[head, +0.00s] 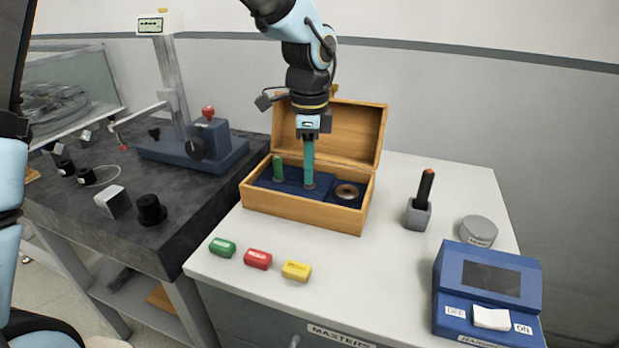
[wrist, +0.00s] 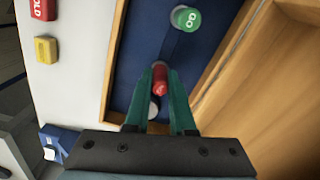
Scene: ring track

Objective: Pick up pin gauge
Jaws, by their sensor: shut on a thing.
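My gripper (head: 308,160) points down into an open wooden box (head: 310,217) in the head view. In the wrist view, its teal fingers (wrist: 160,85) are shut on a pin gauge with a red end (wrist: 160,78). In the head view the fingers mostly hide this pin; I cannot tell whether it is clear of its seat in the blue insert (head: 292,184). A green pin gauge (head: 278,167) stands upright to the left in the box. Its green top, marked GO, also shows in the wrist view (wrist: 186,18). A ring gauge (head: 347,191) lies in the box's right part.
Green (head: 222,247), red (head: 258,259) and yellow (head: 296,271) labelled blocks lie in front of the box. A dark pin in a grey stand (head: 418,215), a grey cylinder (head: 478,231) and a blue switch unit (head: 488,292) stand right. The raised lid (head: 355,130) is behind my gripper.

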